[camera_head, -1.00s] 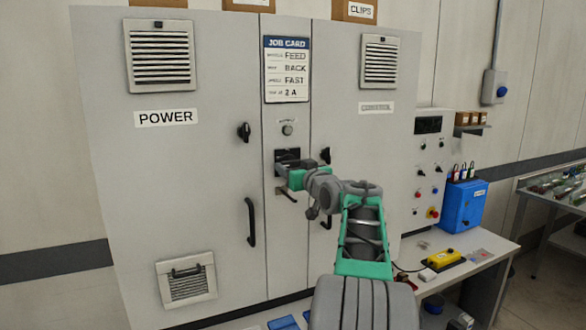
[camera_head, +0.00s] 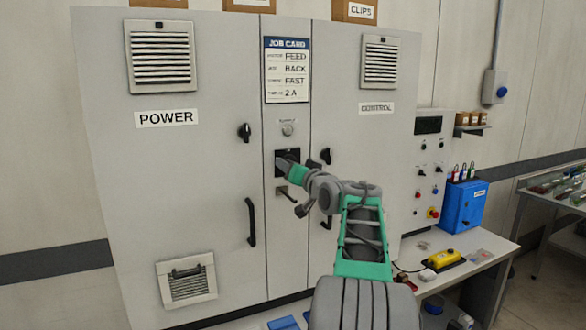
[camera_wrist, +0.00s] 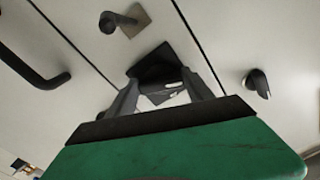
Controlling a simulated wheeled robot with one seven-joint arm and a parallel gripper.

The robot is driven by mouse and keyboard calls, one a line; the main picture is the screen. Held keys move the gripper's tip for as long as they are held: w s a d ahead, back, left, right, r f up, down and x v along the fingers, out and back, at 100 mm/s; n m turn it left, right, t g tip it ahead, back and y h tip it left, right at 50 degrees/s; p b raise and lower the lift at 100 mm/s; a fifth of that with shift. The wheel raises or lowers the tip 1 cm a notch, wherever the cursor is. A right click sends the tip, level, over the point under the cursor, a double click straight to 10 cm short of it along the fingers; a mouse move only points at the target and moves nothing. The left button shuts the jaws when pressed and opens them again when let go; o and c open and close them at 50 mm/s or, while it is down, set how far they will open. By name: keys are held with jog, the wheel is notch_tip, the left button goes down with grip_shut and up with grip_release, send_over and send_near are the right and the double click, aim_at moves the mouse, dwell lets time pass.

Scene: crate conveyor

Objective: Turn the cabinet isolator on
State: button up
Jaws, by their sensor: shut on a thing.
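The cabinet isolator (camera_head: 292,154) is a dark square plate on the narrow centre panel of the grey cabinet, below the job card. My gripper (camera_head: 284,164) is at the front of it, its fingers partly hidden by my wrist. In the wrist view the dark isolator plate (camera_wrist: 152,62) lies just beyond my two grey fingers (camera_wrist: 163,93), which are shut on the isolator's handle between them. The handle is mostly hidden, so its exact angle cannot be told.
A small lever (camera_head: 285,192) sits just below the isolator. Black door knobs (camera_head: 244,132) (camera_head: 326,155) flank the centre panel, and a long door handle (camera_head: 251,222) is lower left. A table (camera_head: 480,262) with a yellow box stands at the right.

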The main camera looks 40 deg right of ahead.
jog(key=shift+a+r+m+p, duration=0.1)
jog(key=shift+m+p, duration=1.05)
jog(key=shift+m, duration=2.1)
jog(key=shift+a+r+m+p, duration=0.1)
jog(key=shift+m+p, duration=1)
jog(key=shift+m, duration=2.15)
jog(key=o, duration=1.4)
jog(key=shift+w, duration=0.1)
jog(key=shift+c, duration=0.2)
jog(key=b+v, duration=0.2)
jog(key=v, duration=0.5)
jog(key=shift+s, duration=0.4)
